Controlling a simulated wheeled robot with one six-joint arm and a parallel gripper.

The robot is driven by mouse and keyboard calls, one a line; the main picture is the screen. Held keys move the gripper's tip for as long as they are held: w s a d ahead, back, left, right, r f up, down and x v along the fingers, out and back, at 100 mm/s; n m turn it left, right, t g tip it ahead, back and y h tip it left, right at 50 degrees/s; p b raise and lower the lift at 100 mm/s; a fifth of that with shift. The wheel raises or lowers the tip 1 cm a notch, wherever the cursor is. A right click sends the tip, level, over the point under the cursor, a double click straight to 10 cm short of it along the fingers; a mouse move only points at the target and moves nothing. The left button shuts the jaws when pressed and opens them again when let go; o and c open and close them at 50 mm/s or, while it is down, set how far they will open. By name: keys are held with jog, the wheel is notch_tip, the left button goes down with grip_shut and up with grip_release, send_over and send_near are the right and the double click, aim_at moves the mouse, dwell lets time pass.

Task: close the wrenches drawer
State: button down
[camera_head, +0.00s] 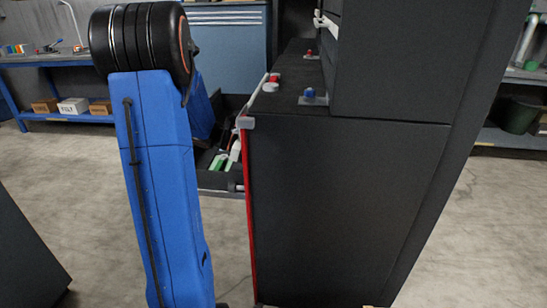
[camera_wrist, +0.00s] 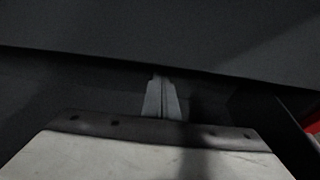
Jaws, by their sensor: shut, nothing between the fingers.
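A dark drawer (camera_head: 213,181) stands pulled out from the red-edged front of the dark tool cabinet (camera_head: 345,200) in the head view. Green and pale items lie in it; I cannot read a label, so I cannot tell whether it is the wrenches drawer. My blue arm hides its left part. My gripper is hidden in the head view. In the wrist view my gripper (camera_wrist: 161,82) shows its two fingers together and empty, pointing at a dark surface that fills the upper picture. I cannot tell whether the tips touch it.
A red strip (camera_wrist: 313,132) shows at the right of the wrist view. Small red and blue items (camera_head: 312,97) lie on the cabinet's ledge. A blue cabinet (camera_head: 232,50) and a workbench (camera_head: 45,62) stand behind.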

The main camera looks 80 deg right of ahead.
jog(key=s, duration=0.4)
jog(key=shift+s, duration=0.4)
